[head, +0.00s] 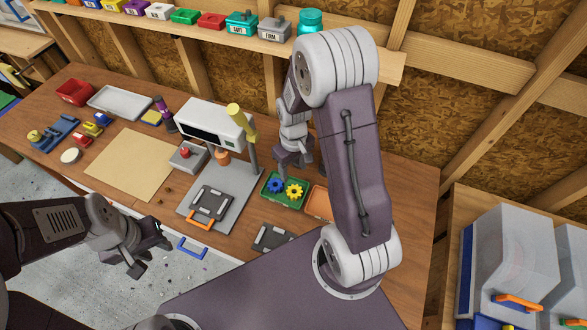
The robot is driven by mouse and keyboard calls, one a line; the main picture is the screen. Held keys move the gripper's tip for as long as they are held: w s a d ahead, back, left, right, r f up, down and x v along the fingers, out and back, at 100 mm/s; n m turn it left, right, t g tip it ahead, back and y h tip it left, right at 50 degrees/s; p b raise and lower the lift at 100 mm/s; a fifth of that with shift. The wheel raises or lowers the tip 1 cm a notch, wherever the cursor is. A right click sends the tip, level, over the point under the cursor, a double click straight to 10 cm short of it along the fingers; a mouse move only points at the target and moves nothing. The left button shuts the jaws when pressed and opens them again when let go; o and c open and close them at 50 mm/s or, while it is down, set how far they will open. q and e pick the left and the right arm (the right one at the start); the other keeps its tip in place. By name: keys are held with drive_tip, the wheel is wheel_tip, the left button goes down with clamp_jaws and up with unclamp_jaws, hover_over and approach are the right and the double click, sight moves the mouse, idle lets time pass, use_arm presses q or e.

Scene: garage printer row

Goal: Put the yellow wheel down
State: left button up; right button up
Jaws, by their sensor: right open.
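The yellow wheel (294,191), toothed like a gear, lies in the right part of a green tray (270,203) on the workbench. A blue toothed wheel (275,185) lies beside it on the left in the same tray. My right gripper (293,169) is open, just behind and above the yellow wheel, and appears apart from it. My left gripper (148,258) is empty and its fingers look apart, in front of the bench over the floor.
An orange tray (318,201) stands right of the green tray, partly hidden by my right arm. A white-headed machine (210,122) on a grey plate stands to the left. A tan mat (130,165) lies further left. A shelf (215,31) with small bins runs above.

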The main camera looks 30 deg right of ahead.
drive_tip(key=s+a+r+m+t, duration=0.1)
drive_tip(key=s+a+r, duration=0.2)
drive_tip(key=s+r, duration=0.15)
drive_tip(key=s+a+r+m, duration=0.1)
drive_tip(key=s+a+r, duration=0.15)
drive_tip(key=s, duration=0.25)
wheel_tip(320, 180, down, 8)
drive_tip(key=b, duration=0.8)
drive_tip(key=shift+w+d+f, duration=0.25)
drive_tip(key=shift+w+d, duration=0.1)
drive_tip(key=shift+w, duration=0.05)
